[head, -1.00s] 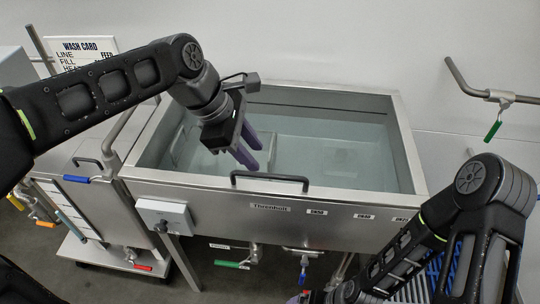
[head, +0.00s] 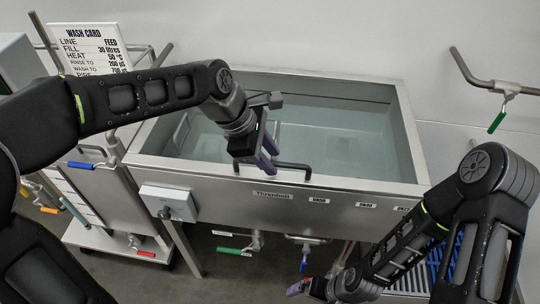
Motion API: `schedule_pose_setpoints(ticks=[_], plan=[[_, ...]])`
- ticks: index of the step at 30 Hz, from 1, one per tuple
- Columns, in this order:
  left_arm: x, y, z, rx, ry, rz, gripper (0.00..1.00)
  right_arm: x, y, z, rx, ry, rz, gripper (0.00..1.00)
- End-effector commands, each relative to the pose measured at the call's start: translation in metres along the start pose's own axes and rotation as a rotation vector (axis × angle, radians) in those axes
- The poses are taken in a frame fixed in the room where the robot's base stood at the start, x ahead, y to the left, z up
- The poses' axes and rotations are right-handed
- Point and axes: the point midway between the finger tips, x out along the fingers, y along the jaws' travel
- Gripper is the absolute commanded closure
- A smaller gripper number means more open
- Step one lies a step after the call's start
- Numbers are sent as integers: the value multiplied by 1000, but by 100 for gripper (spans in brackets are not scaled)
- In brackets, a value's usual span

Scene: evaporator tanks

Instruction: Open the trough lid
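The steel trough (head: 215,178) stands in the middle of the head view, with greyish water showing inside its frame. A black bar handle (head: 294,166) sits at its front edge, above the label strip. I cannot tell a clear lid apart from the water; no lid stands raised. My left gripper (head: 267,156), with purple fingers, is at the left part of the handle and hides some of it. Its fingers look apart; contact with the handle is unclear. My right gripper (head: 299,288) is low in front of the trough, its fingers mostly hidden.
A control box (head: 167,203) with a knob is on the trough's front left. Below hang a green-handled valve (head: 230,251) and a blue one (head: 303,263). A pipe with a green lever (head: 496,122) is on the right wall. A steel cabinet with a blue lever (head: 80,165) stands left.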

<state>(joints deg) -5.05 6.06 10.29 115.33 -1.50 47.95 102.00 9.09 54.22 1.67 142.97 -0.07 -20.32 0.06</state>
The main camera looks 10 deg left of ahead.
Motion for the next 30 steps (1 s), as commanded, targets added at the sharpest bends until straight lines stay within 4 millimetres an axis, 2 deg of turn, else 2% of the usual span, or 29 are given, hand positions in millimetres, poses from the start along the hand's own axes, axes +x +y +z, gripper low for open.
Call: schedule_pose_setpoints(ticks=[9,21,30], plan=[[4,0,0,0,0,1,66,0,0,0,0,0,0,0],[3,0,0,-1,0,1,98,0,0,0,0,0,0,0],[3,0,0,-1,0,0,100,0,0,0,0,0,0,0]])
